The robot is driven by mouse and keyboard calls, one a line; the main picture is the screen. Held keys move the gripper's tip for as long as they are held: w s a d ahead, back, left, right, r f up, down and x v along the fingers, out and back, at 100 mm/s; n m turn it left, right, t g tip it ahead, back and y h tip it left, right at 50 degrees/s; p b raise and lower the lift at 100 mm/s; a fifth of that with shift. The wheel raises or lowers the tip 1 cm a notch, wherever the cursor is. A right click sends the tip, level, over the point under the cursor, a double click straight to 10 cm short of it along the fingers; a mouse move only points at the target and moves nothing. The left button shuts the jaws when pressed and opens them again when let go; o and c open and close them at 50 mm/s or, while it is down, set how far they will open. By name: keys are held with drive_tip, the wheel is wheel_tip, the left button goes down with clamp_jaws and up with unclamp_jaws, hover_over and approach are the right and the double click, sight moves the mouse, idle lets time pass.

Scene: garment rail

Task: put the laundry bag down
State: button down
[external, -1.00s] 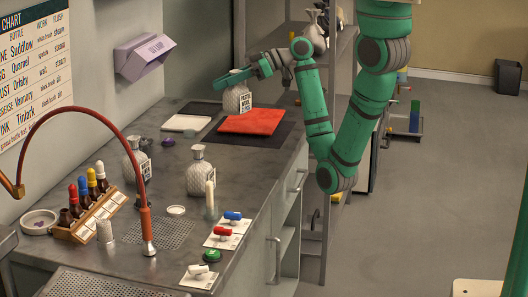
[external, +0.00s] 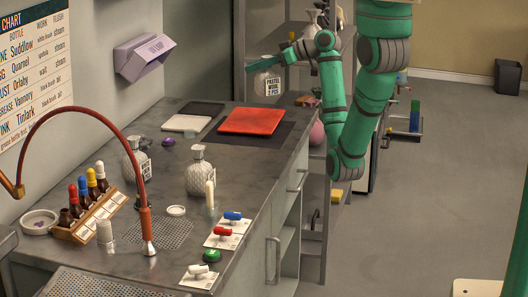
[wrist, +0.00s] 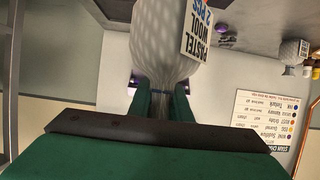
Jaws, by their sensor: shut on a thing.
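The laundry bag (external: 266,84) is a pale, textured bag with a narrow neck and a label reading "PASTEL WOOL 2 PCS". My gripper (external: 268,65) is shut on its neck, and the bag hangs below. In the external view it shows beyond the far end of the bench, in front of the grey shelf rack (external: 288,95); I cannot tell how far it is from a shelf. In the wrist view the bag (wrist: 158,45) fills the top middle, with its neck between both fingers (wrist: 163,100). The bag's underside is hidden there.
Two similar bags (external: 200,170) (external: 133,160) stand on the bench (external: 175,235). The rack's uprights stand close to my arm.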

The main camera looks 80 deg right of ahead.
drive_tip(key=w+d+f, duration=0.1)
drive_tip(key=w+f, duration=0.1)
drive_tip(key=f, duration=0.1)
drive_tip(key=w+d+f, duration=0.1)
drive_tip(key=w+f, duration=0.1)
drive_tip(key=f, duration=0.1)
drive_tip(key=w+d+f, duration=0.2)
drive_tip(key=f, duration=0.2)
drive_tip(key=c, duration=1.6)
unclamp_jaws()
drive_tip(key=shift+f, duration=0.1)
drive_tip(key=shift+c, duration=0.2)
